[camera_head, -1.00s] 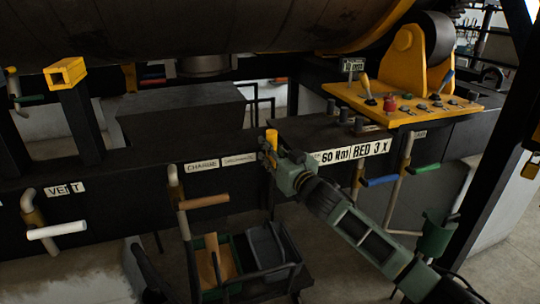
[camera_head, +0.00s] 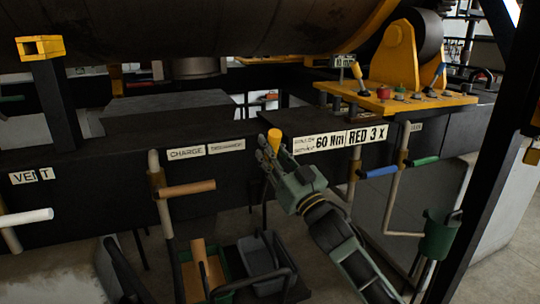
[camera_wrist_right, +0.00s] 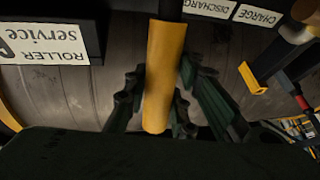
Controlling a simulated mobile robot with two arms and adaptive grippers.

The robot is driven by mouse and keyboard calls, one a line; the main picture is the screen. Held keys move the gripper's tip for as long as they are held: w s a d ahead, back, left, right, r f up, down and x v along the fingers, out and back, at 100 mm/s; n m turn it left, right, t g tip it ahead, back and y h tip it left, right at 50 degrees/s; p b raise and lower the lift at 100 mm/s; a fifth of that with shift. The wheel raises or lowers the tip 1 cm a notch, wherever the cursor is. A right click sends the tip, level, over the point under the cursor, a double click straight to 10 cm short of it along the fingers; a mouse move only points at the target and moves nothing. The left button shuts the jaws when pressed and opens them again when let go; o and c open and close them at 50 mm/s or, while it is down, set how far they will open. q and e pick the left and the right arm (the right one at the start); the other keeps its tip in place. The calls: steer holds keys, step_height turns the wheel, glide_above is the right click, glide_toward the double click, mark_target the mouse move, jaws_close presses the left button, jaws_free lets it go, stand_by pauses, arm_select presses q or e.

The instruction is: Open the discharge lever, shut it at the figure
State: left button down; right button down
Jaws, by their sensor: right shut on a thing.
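The yellow handle (camera_head: 273,133) of a lever stands beside the DISCHARGE label (camera_head: 226,145) on the dark front beam. Only its top shows in the head view. My right gripper (camera_head: 269,154) is at this handle, and its fingers hide the lower part. In the right wrist view the yellow handle (camera_wrist_right: 160,75) lies between the fingers, which are shut on it. No readable dial or scale figure shows. My left gripper is not in view.
A CHARGE lever with an orange-brown grip (camera_head: 187,188) stands left of my right gripper. Levers with blue (camera_head: 379,172) and green (camera_head: 424,161) grips stand to its right. Below is a cart with bins (camera_head: 262,250). A yellow control panel (camera_head: 397,101) is at upper right.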

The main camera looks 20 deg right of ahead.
steer(key=shift+f, duration=0.1)
steer(key=c, duration=1.5)
jaws_free()
steer(key=shift+o, duration=0.2)
steer(key=v, duration=1.2)
